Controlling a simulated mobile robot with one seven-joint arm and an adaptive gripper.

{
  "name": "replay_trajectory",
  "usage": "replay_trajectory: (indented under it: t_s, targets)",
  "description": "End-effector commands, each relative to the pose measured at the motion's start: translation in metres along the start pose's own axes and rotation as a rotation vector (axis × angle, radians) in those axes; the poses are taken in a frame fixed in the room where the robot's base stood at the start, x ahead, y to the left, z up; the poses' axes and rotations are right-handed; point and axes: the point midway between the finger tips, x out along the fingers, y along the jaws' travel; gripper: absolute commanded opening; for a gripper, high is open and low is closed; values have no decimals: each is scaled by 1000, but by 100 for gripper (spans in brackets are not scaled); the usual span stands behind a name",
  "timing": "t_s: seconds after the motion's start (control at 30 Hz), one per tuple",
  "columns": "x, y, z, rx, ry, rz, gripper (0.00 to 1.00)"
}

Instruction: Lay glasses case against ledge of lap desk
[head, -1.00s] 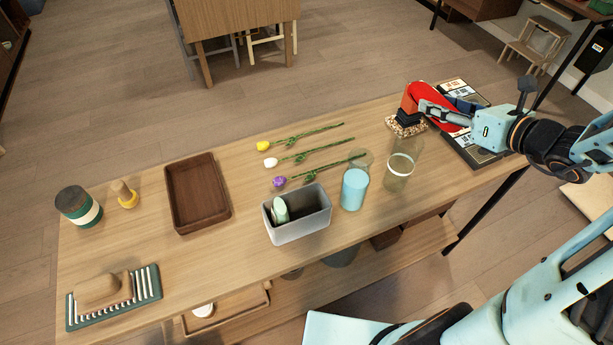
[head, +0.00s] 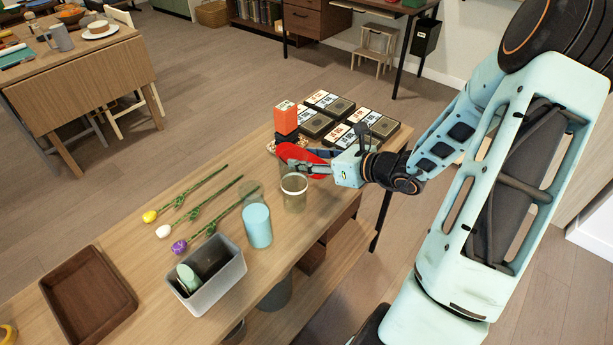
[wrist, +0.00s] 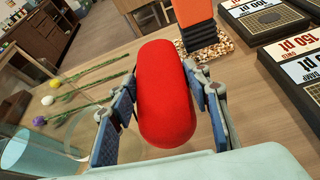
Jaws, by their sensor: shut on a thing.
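The red glasses case (head: 294,152) is a rounded, elongated shape. My gripper (wrist: 161,105) is shut on it, with one finger on each long side in the wrist view, where the case (wrist: 165,95) fills the middle. In the head view my gripper (head: 312,166) holds it at the right part of the wooden table (head: 140,262), in front of an orange block. The height of the case above the table is hard to tell. I cannot make out a lap desk or its ledge in these views.
The orange block (head: 286,117) stands on a speckled base close beside the case. Black boards with printed labels (head: 331,102) lie behind.

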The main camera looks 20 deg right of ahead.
Motion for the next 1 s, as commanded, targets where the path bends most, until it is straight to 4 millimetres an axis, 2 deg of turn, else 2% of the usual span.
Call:
replay_trajectory:
  t_s: [0.27,0.5,0.87,0.9,1.0]
  targets:
    - [8,-3,-18,0,-1,-1,15]
    - [19,-6,-46,1,-1,0,15]
    - [21,-7,-49,-1,-1,0,15]
    - [20,-7,-49,-1,0,0,46]
    - [20,-7,-48,-1,0,0,52]
